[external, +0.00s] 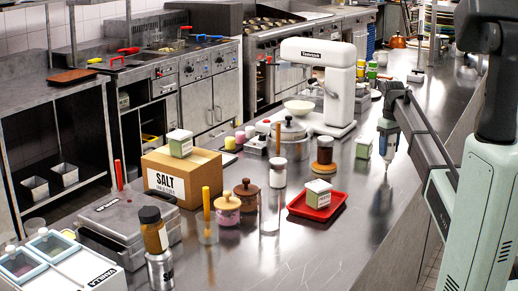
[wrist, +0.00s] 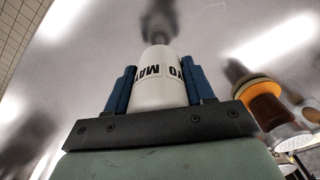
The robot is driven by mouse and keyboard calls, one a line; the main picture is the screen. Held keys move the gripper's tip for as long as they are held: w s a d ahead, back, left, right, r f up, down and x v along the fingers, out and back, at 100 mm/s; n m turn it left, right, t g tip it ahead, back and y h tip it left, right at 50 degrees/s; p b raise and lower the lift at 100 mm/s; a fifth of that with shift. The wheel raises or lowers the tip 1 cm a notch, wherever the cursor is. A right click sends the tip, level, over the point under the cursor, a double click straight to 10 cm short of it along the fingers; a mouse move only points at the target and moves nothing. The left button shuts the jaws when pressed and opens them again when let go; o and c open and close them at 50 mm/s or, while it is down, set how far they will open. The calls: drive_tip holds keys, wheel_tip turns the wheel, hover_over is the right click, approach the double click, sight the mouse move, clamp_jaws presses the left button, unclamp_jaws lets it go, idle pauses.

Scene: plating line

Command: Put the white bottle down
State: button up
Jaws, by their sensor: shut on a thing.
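The white bottle (wrist: 160,78), lettered MAYO, is between the two blue fingers of my gripper (wrist: 160,90) in the wrist view. The fingers press on it from both sides. In the external view my gripper (external: 388,127) hangs over the right part of the steel counter (external: 345,225), and the white bottle (external: 388,149) shows small below the fingers. It looks roughly upright. A faint reflection lies on the counter under it; whether its base touches the counter I cannot tell.
A green-and-white box (external: 363,147) stands just left of the bottle. Further left are a dark-lidded jar (external: 324,152), a red tray (external: 296,208) with a box on it, and a white mixer (external: 335,90). An orange-topped jar (wrist: 266,104) shows in the wrist view. The counter's front right is clear.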

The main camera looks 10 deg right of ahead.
drive_tip(key=shift+f, duration=0.1)
drive_tip(key=o, duration=0.7)
drive_tip(key=shift+o, duration=0.2)
wheel_tip(320, 180, up, 12)
drive_tip(key=shift+r, duration=0.15)
idle(0.3)
